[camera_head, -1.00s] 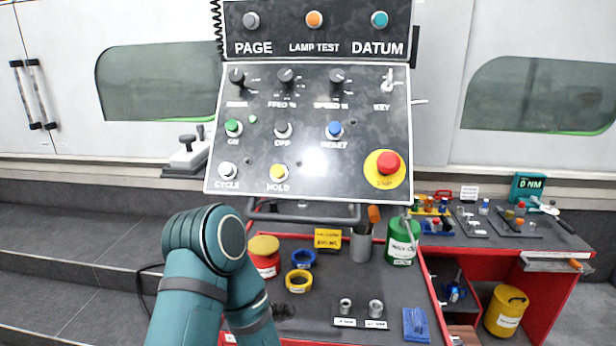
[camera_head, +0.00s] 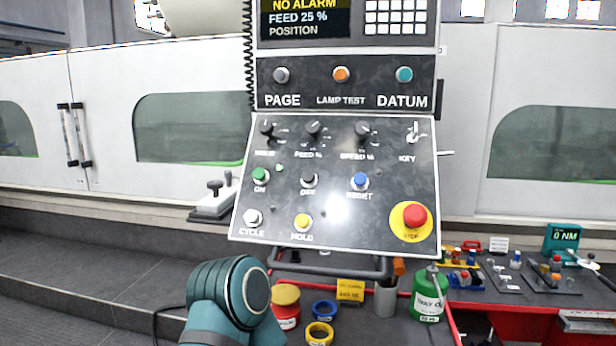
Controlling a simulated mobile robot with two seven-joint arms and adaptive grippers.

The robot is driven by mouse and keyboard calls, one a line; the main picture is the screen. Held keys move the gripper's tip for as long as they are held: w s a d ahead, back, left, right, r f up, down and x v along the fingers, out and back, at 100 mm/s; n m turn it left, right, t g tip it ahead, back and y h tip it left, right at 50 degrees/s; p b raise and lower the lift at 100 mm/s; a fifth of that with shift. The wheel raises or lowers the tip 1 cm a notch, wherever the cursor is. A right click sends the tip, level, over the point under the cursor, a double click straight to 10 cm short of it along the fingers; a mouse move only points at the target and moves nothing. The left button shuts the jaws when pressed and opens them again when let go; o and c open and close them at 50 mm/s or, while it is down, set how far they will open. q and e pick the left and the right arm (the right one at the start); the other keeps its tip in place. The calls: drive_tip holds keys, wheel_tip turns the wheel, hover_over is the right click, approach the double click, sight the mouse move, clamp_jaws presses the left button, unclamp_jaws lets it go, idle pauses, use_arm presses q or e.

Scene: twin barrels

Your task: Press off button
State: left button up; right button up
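The off button (camera_head: 309,181) is a dark grey round button on the sloped lower part of the control panel (camera_head: 385,222), with the label OFF below it. It sits between the green ON button (camera_head: 260,174) and the blue RESET button (camera_head: 360,181). The green indicator by the ON button looks lit. A teal arm link of mine shows at the bottom left, below the panel and apart from it. Neither gripper shows in the view.
The panel also has a red STOP button (camera_head: 415,215), a white CYCLE button (camera_head: 253,217) and a yellow HOLD button (camera_head: 303,222). A dark handle bar (camera_head: 330,268) runs below it. A red can (camera_head: 286,308) and green oil can (camera_head: 428,297) stand beneath. The panel's front is unobstructed.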

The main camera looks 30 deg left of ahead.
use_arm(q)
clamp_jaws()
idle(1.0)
